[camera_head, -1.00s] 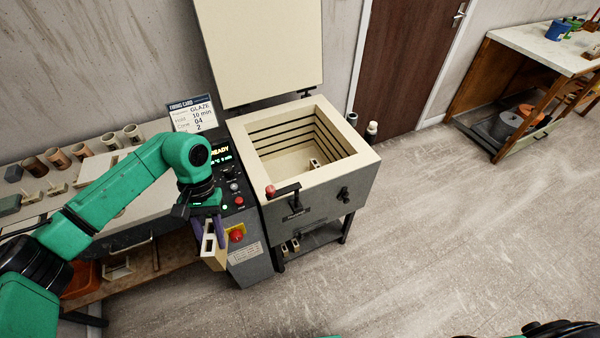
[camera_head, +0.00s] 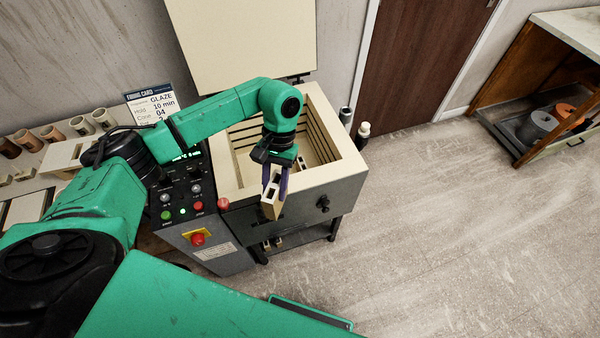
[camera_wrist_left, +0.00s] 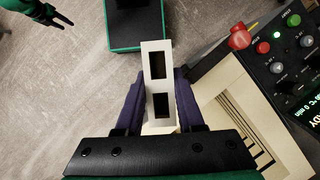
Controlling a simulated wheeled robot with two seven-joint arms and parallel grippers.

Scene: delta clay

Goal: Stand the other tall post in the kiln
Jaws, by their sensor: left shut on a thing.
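My left gripper (camera_head: 274,182) is shut on a tall cream post (camera_head: 271,209) with rectangular hollows. The post is tilted in the head view, in front of and above the kiln's front rim. In the left wrist view the post (camera_wrist_left: 158,78) sits between the purple finger pads of the left gripper (camera_wrist_left: 160,100). The open-topped kiln (camera_head: 345,168) stands behind it, and its grooved wall (camera_wrist_left: 262,140) shows in the wrist view. Another post (camera_head: 301,161) stands inside, partly hidden by my gripper. My right gripper (camera_wrist_left: 60,20) shows small at the wrist view's top left, fingers apart and empty.
The raised kiln lid (camera_head: 245,45) is behind the opening. The control box (camera_head: 185,205) with a red stop button adjoins the kiln's left side. A shelf at left holds several cups (camera_head: 52,133).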

